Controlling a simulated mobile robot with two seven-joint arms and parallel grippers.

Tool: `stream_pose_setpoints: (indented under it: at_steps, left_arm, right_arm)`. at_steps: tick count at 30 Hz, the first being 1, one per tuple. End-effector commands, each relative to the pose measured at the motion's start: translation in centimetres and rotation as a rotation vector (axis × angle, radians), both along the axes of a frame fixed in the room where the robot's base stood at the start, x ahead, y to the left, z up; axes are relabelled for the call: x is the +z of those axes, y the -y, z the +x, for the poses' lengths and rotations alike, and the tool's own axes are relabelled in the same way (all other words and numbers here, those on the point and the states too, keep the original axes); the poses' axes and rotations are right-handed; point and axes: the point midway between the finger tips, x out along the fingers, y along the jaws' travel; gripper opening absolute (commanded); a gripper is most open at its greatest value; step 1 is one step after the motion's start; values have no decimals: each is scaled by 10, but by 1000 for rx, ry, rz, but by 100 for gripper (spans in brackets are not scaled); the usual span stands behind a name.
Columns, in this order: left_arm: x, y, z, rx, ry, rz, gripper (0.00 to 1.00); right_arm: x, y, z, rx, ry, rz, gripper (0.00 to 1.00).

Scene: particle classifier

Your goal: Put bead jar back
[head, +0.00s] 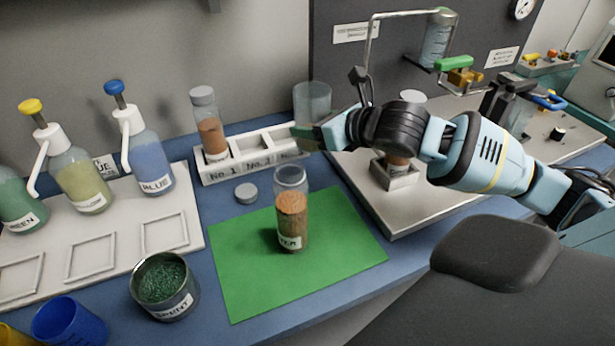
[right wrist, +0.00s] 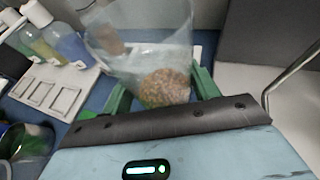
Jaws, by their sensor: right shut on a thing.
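My right gripper (head: 303,136) is shut on a clear open-topped container (head: 312,100) above or just behind the right end of the white rack (head: 232,173). In the right wrist view, the container (right wrist: 135,42) sits between the green fingers (right wrist: 162,92) with brownish beads (right wrist: 165,86) at its bottom. A capped jar of brown beads (head: 210,128) stands in the No. 1 slot. An uncapped jar of orange beads (head: 291,215) stands upright on the green mat (head: 240,285). A grey lid (head: 246,193) lies beside the mat. My left gripper is not in view.
Pump bottles (head: 150,158) stand on a white tray (head: 190,225) at left. A metal cup of green beads (head: 165,288) and a blue cup (head: 68,322) are in front. A grey platform (head: 400,208) with apparatus is at right. The mat's right part is clear.

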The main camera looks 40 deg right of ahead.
Motion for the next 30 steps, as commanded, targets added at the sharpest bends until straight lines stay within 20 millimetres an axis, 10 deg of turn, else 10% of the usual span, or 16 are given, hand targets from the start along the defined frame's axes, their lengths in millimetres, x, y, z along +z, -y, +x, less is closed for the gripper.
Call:
stream_pose_setpoints:
  at_steps: [30]
  left_arm:
    - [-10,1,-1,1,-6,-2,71]
  right_arm:
    - [-83,0,0,-1,-4,5,28]
